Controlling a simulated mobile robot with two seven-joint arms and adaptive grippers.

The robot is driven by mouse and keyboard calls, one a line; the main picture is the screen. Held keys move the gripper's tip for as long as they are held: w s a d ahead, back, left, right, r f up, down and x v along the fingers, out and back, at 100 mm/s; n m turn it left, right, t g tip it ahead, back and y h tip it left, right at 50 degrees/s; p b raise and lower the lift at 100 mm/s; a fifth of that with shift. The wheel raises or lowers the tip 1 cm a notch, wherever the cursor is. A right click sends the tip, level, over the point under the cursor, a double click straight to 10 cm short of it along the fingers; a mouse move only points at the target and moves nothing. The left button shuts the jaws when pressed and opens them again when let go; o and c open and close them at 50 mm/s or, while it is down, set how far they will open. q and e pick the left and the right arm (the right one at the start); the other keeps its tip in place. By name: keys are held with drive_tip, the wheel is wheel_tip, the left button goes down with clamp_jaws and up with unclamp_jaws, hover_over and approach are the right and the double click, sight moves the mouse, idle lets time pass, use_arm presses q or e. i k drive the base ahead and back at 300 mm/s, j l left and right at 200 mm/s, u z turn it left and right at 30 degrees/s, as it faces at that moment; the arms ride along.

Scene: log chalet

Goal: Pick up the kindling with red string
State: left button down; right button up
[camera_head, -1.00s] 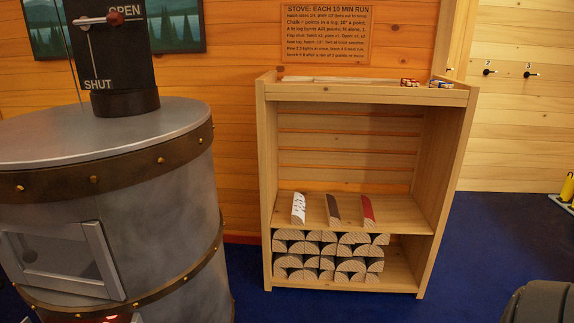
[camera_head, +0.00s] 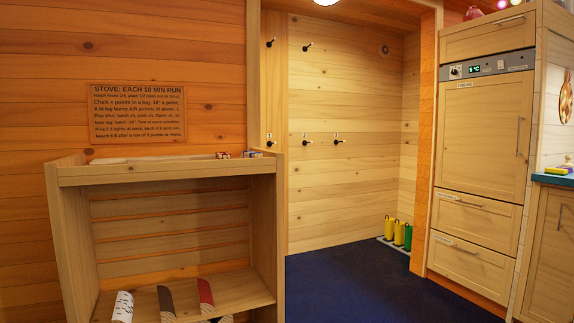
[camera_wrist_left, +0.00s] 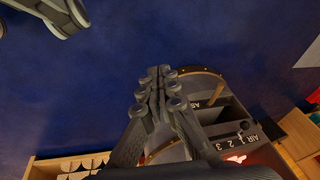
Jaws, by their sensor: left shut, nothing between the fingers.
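The kindling bundle with red string (camera_head: 223,155) lies on the top board of the wooden shelf (camera_head: 165,175), toward its right end in the head view. It is small and partly hidden by the front lip. A similar bundle with blue (camera_head: 252,154) lies just right of it. My left gripper (camera_wrist_left: 162,80) is shut and empty in the left wrist view, above the blue floor and apart from the kindling. Grey parts, likely my right gripper (camera_wrist_left: 62,14), are cut off at that view's upper left; their opening does not show. Neither gripper is in the head view.
Split logs, white-marked (camera_head: 123,306), dark (camera_head: 166,303) and red-ended (camera_head: 205,293), lie on the shelf's middle board. The stove (camera_wrist_left: 215,115) shows in the wrist view. Blue floor (camera_head: 370,285) is open right of the shelf, before a hook alcove and tall cabinet (camera_head: 485,140).

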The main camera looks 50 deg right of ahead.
sight(224, 155)
drive_tip(key=i+j+z, duration=0.15)
drive_tip(key=z, duration=0.75)
